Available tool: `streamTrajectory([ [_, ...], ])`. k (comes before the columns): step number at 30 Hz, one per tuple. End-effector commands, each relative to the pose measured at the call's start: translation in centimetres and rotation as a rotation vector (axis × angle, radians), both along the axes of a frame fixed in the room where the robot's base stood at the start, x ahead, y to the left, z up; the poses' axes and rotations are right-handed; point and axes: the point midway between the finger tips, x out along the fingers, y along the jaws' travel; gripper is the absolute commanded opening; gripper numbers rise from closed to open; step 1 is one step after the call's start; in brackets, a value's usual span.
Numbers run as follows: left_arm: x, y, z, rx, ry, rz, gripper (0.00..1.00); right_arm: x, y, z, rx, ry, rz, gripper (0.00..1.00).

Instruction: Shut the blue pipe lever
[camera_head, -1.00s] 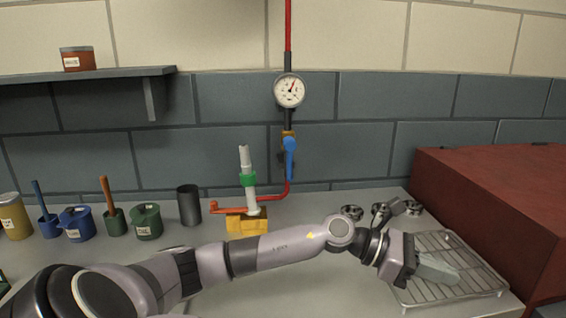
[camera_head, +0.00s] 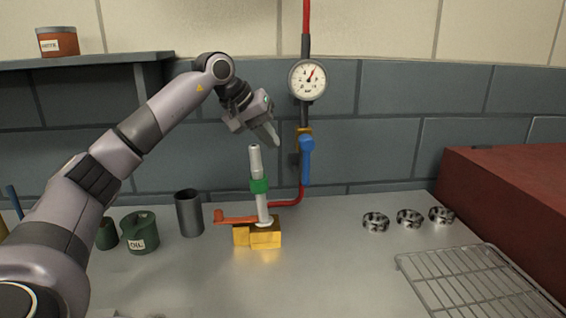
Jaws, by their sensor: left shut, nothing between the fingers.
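The blue pipe lever (camera_head: 307,158) hangs pointing down along the red pipe (camera_head: 303,190), just below a brass-coloured valve body. A round pressure gauge (camera_head: 308,80) sits above it on the same pipe. My left gripper (camera_head: 274,140) is shut and empty, to the left of the lever and close to its height in the picture. Its fingertips point down and to the right, with a gap to the lever in the picture. How far the gripper is from the wall I cannot tell. My right gripper is not in view.
A silver and green post (camera_head: 258,180) stands on a yellow block (camera_head: 256,236) with a red handle, below my left gripper. A dark cup (camera_head: 189,213) and green oil pot (camera_head: 139,232) stand left. Metal rings, a wire rack (camera_head: 480,282) and a red box (camera_head: 510,200) are right.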

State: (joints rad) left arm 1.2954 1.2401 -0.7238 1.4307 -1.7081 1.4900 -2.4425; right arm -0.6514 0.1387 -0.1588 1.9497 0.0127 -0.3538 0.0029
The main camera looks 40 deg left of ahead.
Motion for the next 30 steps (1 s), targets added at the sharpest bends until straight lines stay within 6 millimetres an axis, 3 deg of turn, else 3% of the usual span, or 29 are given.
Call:
streamTrajectory([
  [11, 0.4, -0.2, -0.6, -0.003, 0.002, -0.001, 0.00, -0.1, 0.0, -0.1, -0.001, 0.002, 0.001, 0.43],
  [24, 4.6, -1.1, -6.4, -0.003, 0.004, -0.002, 0.00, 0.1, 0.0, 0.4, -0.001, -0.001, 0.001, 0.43],
  [30, 5.8, -1.3, -7.9, -0.003, 0.001, -0.001, 0.00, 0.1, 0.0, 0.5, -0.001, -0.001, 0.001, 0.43],
])
